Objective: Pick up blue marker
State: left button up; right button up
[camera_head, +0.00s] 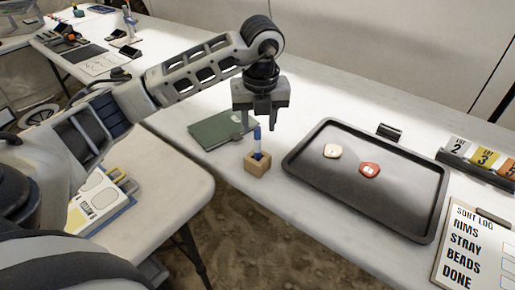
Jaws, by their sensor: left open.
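A blue marker (257,141) stands upright in a small wooden block holder (257,165) near the front edge of the white table. It has a pale upper part and a blue part lower down. My left gripper (262,118) points down directly above the marker. It is open, with its fingers close to the marker's top. I cannot tell whether the fingers straddle the tip or stop just short of it. My right gripper is not in view.
A dark tray (293,160) right of the holder bears a cream piece (332,151) and a red piece (369,170). A green book (212,131) lies left. Numbered cards (483,157) and a sort log clipboard (470,245) are at the right.

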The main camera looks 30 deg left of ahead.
aim_at(257, 143)
pick_arm(q)
jog(key=f, duration=0.5)
jog(key=w+a+f, duration=0.1)
jog(key=f, duration=0.1)
jog(key=shift+f, duration=0.4)
grip_shut()
